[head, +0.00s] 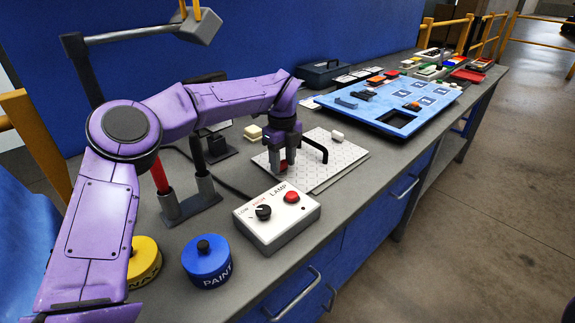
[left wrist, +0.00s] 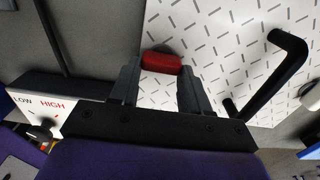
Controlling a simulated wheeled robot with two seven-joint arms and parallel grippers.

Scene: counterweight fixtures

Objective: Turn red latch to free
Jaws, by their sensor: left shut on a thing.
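The red latch (left wrist: 162,62) shows in the left wrist view as a rounded red piece at the fingertips, beside a patterned white plate (left wrist: 222,45). In the head view only a small bit of the red latch (head: 283,168) shows below the fingers. My left gripper (head: 284,163) points down over the plate (head: 340,172) and is shut on the red latch; its two fingers also frame it in the left wrist view (left wrist: 161,75). How the latch joins the plate is hidden by the fingers. My right gripper is in neither view.
A black bar handle (head: 317,146) stands on the plate just right of my gripper. A lamp control box (head: 292,222) sits close in front. Blue (head: 206,262) and yellow (head: 145,262) tins stand front left. A blue tray (head: 385,105) lies further back right.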

